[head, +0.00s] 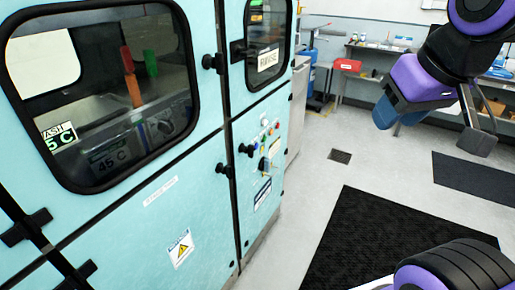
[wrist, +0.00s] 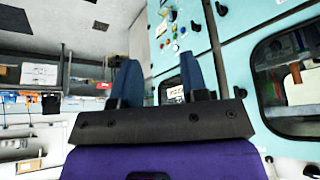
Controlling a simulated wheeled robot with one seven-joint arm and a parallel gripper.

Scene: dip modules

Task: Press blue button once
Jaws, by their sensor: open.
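The control panel (head: 268,143) is on the front of the turquoise machine, right of the doors in the head view. It carries several small knobs and buttons, including a red one (head: 277,125). The panel also shows near the top of the wrist view (wrist: 174,28), where small blue spots are visible, but I cannot tell which is the blue button. My gripper (head: 393,117) is in the air to the right of the panel, well apart from it. In the wrist view its two blue fingers (wrist: 158,65) stand apart with nothing between them.
The turquoise machine (head: 150,200) fills the left side, with windowed doors and black knobs protruding. Black mats (head: 350,240) lie on the pale floor, which is open in front of the panel. A bench with a red box (head: 347,65) stands at the back.

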